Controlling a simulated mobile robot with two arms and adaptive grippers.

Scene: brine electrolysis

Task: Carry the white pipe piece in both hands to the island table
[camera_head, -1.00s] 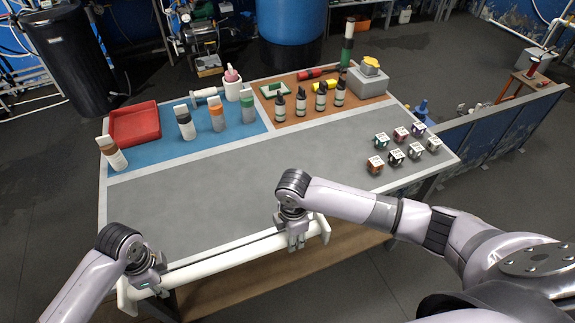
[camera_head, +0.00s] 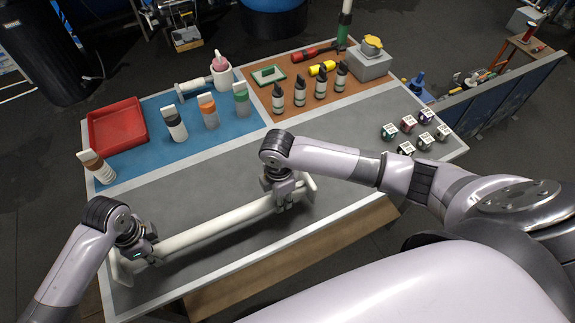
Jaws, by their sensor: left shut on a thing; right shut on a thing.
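The white pipe piece (camera_head: 218,228) lies slantwise over the front of the island table (camera_head: 215,185), with a short cross part at each end. My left gripper (camera_head: 145,254) is shut on the pipe piece near its left end. My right gripper (camera_head: 288,196) is shut on it near its right end. The pipe piece is over the grey part of the table top. I cannot tell whether it touches the surface. My grippers hide short stretches of it.
Behind the pipe are a red tray (camera_head: 117,127), several bottles, a grey box with a yellow top (camera_head: 371,58) and tools. Small labelled cubes (camera_head: 408,124) stand at the right. The grey middle of the table is clear. A blue barrier (camera_head: 500,97) stands beyond the right edge.

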